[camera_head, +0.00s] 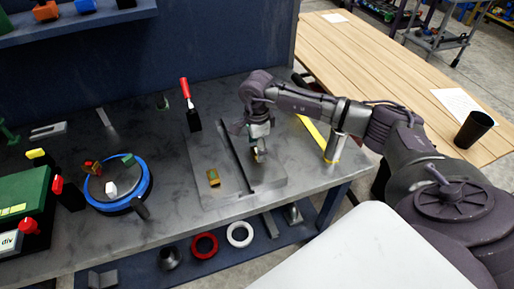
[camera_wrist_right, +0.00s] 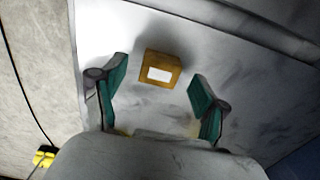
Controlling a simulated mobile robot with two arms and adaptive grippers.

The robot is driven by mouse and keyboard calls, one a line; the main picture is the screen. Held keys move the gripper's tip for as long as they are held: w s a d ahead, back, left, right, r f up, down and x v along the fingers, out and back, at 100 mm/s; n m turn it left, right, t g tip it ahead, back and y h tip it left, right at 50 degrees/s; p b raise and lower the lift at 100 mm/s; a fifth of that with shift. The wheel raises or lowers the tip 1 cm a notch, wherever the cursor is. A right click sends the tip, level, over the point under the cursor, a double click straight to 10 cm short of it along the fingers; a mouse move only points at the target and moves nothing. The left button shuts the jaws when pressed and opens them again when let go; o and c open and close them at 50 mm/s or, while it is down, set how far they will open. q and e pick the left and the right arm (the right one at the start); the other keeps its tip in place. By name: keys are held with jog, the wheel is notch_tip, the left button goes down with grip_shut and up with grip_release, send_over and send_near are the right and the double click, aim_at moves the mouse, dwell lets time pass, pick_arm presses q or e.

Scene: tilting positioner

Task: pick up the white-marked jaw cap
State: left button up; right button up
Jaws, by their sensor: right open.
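The white-marked jaw cap (camera_wrist_right: 158,73) is a small orange-yellow block with a white rectangle on its face. In the right wrist view it lies on a grey metal surface, ahead of and between the two green-padded fingers. My right gripper (camera_wrist_right: 155,92) is open, with clear space between each finger and the block. In the head view my right gripper (camera_head: 259,153) points down over the right part of the grey fixture plate (camera_head: 235,199). The gripper largely hides the cap there. My left gripper is in neither view.
Another orange block with a greenish top (camera_head: 213,177) lies on the plate, left of a dark slot. A red-handled clamp (camera_head: 190,105) stands behind. A blue-rimmed turntable (camera_head: 148,187) holds small blocks. A metal post (camera_head: 334,148) stands right of the gripper.

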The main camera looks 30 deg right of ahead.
jog(key=shift+f, duration=0.45)
jog(key=shift+c, duration=0.3)
jog(key=c, duration=1.2)
jog(key=shift+c, duration=0.2)
jog(key=shift+r, duration=0.1)
